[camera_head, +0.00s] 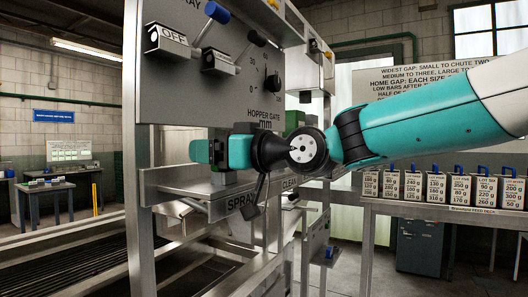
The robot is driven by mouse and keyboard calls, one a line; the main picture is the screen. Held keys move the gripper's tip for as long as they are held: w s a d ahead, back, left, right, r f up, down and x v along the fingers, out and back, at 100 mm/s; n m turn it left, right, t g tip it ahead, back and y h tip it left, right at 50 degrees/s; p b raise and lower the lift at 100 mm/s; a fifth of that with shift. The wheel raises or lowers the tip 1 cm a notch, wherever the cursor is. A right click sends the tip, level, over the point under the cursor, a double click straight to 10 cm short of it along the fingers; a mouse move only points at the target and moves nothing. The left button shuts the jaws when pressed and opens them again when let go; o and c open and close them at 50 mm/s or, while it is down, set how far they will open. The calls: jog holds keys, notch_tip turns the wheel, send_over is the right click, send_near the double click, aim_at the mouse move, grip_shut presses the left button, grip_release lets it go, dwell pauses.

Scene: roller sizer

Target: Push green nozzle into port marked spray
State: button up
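The spray port opening itself cannot be made out behind my wrist. A green piece (200,151) shows at the left end of my gripper and may be the green nozzle.
A CLEAN label (290,183) is right of SPRAY. Metal uprights flank the ledge.

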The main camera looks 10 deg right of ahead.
jog(key=b+v, duration=0.5)
jog(key=v, duration=1.2)
jog(key=shift+b, duration=0.4)
jog(key=shift+s+f, duration=0.1)
jog(key=s+a+f+m+g+h+p, duration=0.1)
jog(key=s+f+g+h, duration=0.1)
jog(key=f, duration=0.5)
jog(key=s+a+f+m+g+h, duration=0.1)
jog(key=s+f+g+h, duration=0.15)
jog(key=f, duration=0.55)
jog(key=s+d+f+g+h, duration=0.2)
jog(key=s+f+g, duration=0.1)
jog(key=s+f, duration=0.4)
jog(key=s+d+f+m+g+h, duration=0.1)
jog(key=s+d+f+g+h, duration=0.1)
jog(key=s+f, duration=0.5)
jog(key=shift+d+f+g+h+p, duration=0.35)
jog(key=shift+g+h, duration=0.4)
jog(key=shift+w+a, duration=0.1)
jog(key=shift+a, duration=0.05)
